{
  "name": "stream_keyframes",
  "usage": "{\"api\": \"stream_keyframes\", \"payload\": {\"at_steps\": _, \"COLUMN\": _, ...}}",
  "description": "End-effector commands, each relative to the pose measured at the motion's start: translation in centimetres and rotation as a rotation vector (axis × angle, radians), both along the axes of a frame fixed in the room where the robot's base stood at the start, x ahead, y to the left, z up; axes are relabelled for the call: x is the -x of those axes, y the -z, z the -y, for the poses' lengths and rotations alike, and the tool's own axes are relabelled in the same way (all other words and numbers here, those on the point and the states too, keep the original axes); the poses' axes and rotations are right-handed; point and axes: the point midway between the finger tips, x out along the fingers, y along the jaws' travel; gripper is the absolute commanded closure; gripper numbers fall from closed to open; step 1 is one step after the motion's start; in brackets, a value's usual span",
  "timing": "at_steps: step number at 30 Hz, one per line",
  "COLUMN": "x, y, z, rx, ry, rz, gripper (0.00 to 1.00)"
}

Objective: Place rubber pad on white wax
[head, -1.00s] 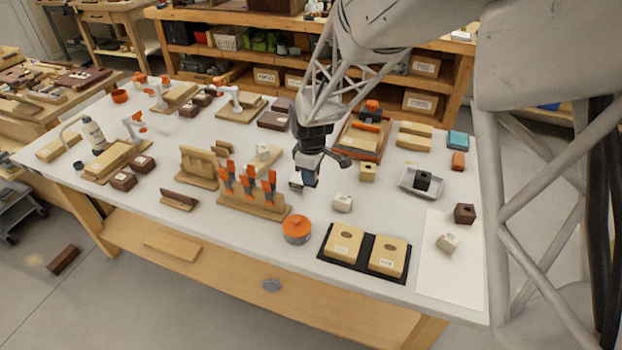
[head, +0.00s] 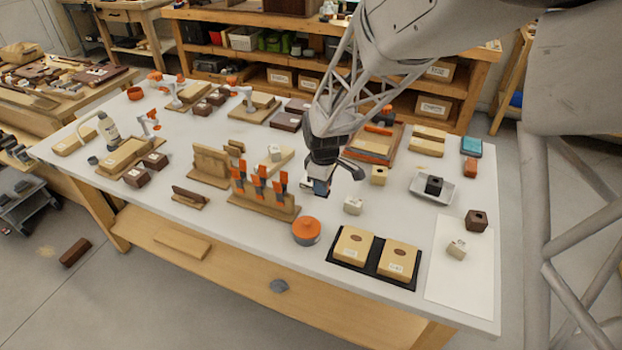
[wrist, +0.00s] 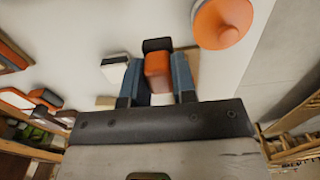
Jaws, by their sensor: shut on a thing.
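My gripper (head: 318,190) is over the middle of the bench, beside the rack of orange clamps. In the wrist view, its two blue-grey fingers (wrist: 157,98) are shut on an orange block with a dark end (wrist: 157,66). This may be the rubber pad, but its identity is unclear; in the head view it is hardly visible. A small whitish block (head: 353,205) stands just right and in front of the gripper. Another whitish block (head: 456,249) sits on the white sheet at right. I cannot tell which is the white wax.
An orange-lidded round pot (head: 306,231) stands in front of the gripper. The clamp rack (head: 262,192) is close on its left. A black tray (head: 343,263) with two wooden blocks lies at the front. A metal dish (head: 418,189) holds a black block (head: 434,185).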

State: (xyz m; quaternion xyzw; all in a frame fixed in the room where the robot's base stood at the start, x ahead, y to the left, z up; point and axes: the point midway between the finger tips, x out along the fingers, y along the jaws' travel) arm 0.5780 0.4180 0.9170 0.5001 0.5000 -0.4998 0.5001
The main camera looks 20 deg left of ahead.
Motion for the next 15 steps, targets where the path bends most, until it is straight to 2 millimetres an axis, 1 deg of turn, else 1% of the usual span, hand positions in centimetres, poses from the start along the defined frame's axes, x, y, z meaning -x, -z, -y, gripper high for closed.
{"api": "stream_keyframes", "payload": {"at_steps": 1, "x": 0.5, "y": 0.0, "z": 0.2, "rx": -0.001, "ry": 0.000, "rz": 0.001, "gripper": 0.98}}
{"api": "stream_keyframes", "payload": {"at_steps": 6, "x": 2.0, "y": 0.3, "z": 1.0, "rx": 0.000, "ry": 0.000, "rz": 0.000, "gripper": 0.98}}
{"api": "stream_keyframes", "payload": {"at_steps": 10, "x": 2.6, "y": 0.4, "z": 1.3, "rx": 0.000, "ry": 0.000, "rz": 0.000, "gripper": 0.98}}
{"api": "stream_keyframes", "payload": {"at_steps": 15, "x": 2.7, "y": 0.4, "z": 1.3, "rx": 0.000, "ry": 0.000, "rz": -0.001, "gripper": 0.98}}
